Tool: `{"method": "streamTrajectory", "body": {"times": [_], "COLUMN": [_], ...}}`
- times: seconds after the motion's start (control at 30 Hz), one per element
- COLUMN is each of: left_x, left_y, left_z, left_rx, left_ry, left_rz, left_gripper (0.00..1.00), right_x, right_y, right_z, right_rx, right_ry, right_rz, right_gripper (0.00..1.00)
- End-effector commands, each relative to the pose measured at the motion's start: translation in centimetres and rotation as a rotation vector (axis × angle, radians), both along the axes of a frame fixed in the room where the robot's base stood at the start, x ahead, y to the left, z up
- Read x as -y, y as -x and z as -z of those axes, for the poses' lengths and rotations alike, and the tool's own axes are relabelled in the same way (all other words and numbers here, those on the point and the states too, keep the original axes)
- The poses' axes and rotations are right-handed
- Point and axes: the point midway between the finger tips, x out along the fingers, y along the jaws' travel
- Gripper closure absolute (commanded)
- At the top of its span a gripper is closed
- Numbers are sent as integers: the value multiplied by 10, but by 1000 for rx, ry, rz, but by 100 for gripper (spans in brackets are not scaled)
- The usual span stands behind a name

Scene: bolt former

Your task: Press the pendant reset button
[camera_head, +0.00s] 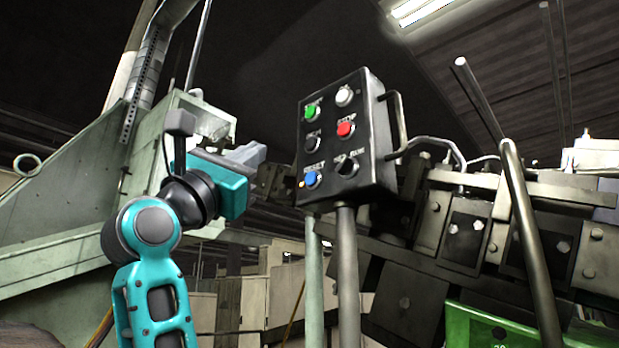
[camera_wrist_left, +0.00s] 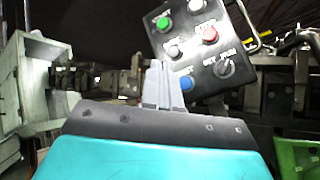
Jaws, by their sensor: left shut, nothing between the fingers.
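The black pendant box (camera_head: 372,150) stands on two posts in the middle of the head view. Its blue reset button (camera_head: 311,178) is at the lower left of the panel, under the label RESET. The reset button also shows in the left wrist view (camera_wrist_left: 186,83), just right of the fingertips. My left gripper (camera_head: 252,154) is shut and empty, left of the panel and a little above the reset button's height in the picture. The fingers (camera_wrist_left: 157,84) point up toward the panel in the left wrist view. A gap shows between fingers and button in the head view. My right gripper is not in view.
A green button (camera_head: 310,111), a red stop button (camera_head: 346,129), a white button (camera_head: 345,96) and a black selector (camera_head: 347,166) share the panel. A bent handle (camera_head: 398,120) is on its right side. Dark machinery (camera_head: 465,225) stands right, a pale green machine (camera_head: 60,220) left.

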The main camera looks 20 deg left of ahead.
Motion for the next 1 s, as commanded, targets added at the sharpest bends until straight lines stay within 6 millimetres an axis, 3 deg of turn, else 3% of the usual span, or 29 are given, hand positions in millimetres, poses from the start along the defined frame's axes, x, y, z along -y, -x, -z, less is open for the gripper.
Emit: {"method": "streamTrajectory", "body": {"times": [0.27,0.7,1.0], "left_x": [2,21,29], "left_y": [-7,-62,-82], "left_z": [0,0,1], "left_rx": [-2,-3,-1], "left_ry": [-2,-2,-1], "left_rz": [-2,-2,-2], "left_gripper": [100,100,100], "right_x": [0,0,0], "right_y": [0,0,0], "right_z": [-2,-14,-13], "right_rx": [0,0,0], "right_ry": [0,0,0], "right_rz": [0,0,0], "right_gripper": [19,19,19]}}
